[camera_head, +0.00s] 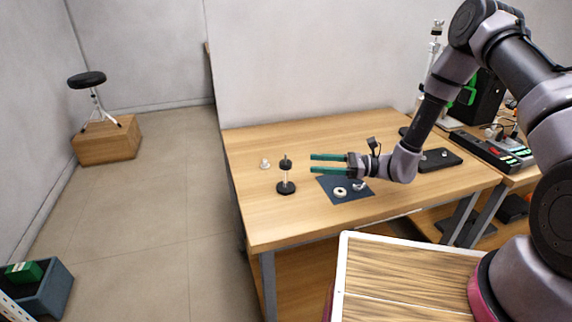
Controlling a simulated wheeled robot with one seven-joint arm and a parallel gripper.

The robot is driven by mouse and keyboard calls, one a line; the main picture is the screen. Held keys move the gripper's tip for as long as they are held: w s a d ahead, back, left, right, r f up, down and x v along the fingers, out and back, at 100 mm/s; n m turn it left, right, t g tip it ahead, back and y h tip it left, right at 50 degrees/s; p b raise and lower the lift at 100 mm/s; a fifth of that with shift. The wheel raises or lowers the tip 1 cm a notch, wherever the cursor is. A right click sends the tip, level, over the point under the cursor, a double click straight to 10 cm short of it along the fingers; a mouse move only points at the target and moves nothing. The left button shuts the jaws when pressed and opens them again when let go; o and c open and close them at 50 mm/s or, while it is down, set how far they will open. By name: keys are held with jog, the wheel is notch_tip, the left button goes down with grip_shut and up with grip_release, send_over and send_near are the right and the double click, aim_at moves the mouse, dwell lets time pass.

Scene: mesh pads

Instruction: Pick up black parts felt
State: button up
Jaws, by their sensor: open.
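The rod rises from a round black base (286,188). My gripper (314,163) has two long green fingers that point left.
Below my gripper lies a dark blue mat (328,184) with a white ring (340,192) and a small metal piece (359,186). A small pale piece (264,164) stands left of the rod. A black pad (428,164) and equipment fill the right. The table's front left (270,225) is clear.

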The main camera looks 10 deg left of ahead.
aim_at(286, 164)
jog(key=a, duration=0.2)
jog(key=s+a, duration=0.1)
jog(key=a, duration=0.5)
jog(key=shift+s+a+r, duration=0.15)
jog(key=shift+s, duration=0.05)
grip_shut()
